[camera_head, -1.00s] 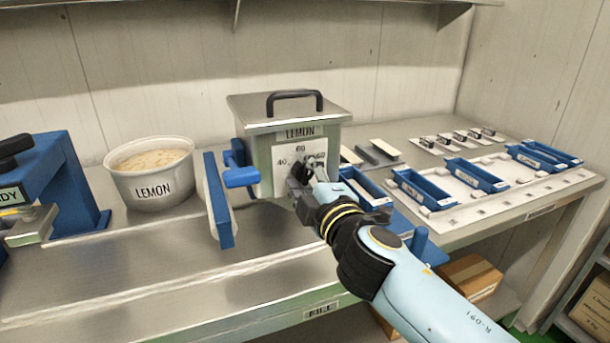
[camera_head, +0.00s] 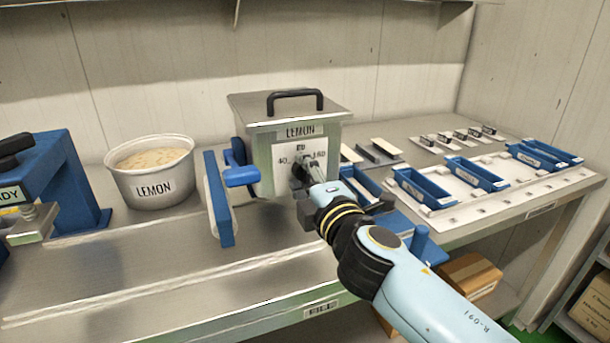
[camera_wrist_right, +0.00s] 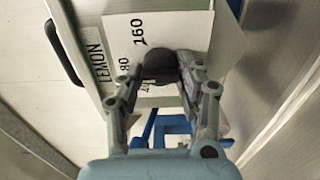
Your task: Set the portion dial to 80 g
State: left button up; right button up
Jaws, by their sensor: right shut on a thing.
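The lemon kettle (camera_head: 255,110) is a metal box with a black lid handle, standing on the bench in the head view. Its front plate carries the portion dial (camera_wrist_right: 158,62), a dark knob with the marks 40, 80 and 160 around it. My right gripper (camera_head: 303,172) is at the plate, its fingers shut on the knob. The right wrist view shows the gripper (camera_wrist_right: 162,75) with one finger on each side of the knob. The fingers hide much of the dial in the head view, and I cannot tell which mark it points at. My left gripper is out of view.
A white lemon tub (camera_head: 150,185) stands left of the kettle. A blue device (camera_head: 75,180) is at the far left. A blue upright board (camera_head: 219,200) stands close by the kettle. Blue trays (camera_head: 425,190) on a white board are at the right. The front left bench is clear.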

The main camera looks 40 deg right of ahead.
jog(key=o, duration=1.1)
jog(key=shift+s, duration=0.1)
jog(key=v, duration=1.2)
jog(key=shift+a, duration=0.1)
jog(key=s+f+m+g+y+b, duration=0.1)
jog(key=s+f+m+g+b, duration=0.25)
jog(key=f, duration=1.55)
jog(key=s+f+m+g+y+b, duration=0.1)
jog(key=s+f+m+g+b, duration=0.3)
jog(key=f, duration=1.5)
jog(key=s+d+f+m+g+b, duration=0.1)
jog(key=s+f+m+g, duration=0.1)
jog(key=s+f, duration=0.6)
jog(key=s+d+f+m+g+b, duration=0.1)
jog(key=s+f+m+g+b, duration=0.1)
jog(key=s+f, duration=0.6)
jog(key=s+d+f+m+g+y+b, duration=0.1)
jog(key=s+f+m+g, duration=0.2)
jog(key=s+f, duration=0.6)
jog(key=shift+s+d+m+g+b, duration=0.15)
jog(key=shift+s+g+b, duration=0.05)
jog(key=shift+s+g, duration=0.45)
jog(key=shift+s+d+m+g+b, duration=0.1)
jog(key=shift+s+d+g+b, duration=0.05)
jog(key=shift+s+g, duration=0.45)
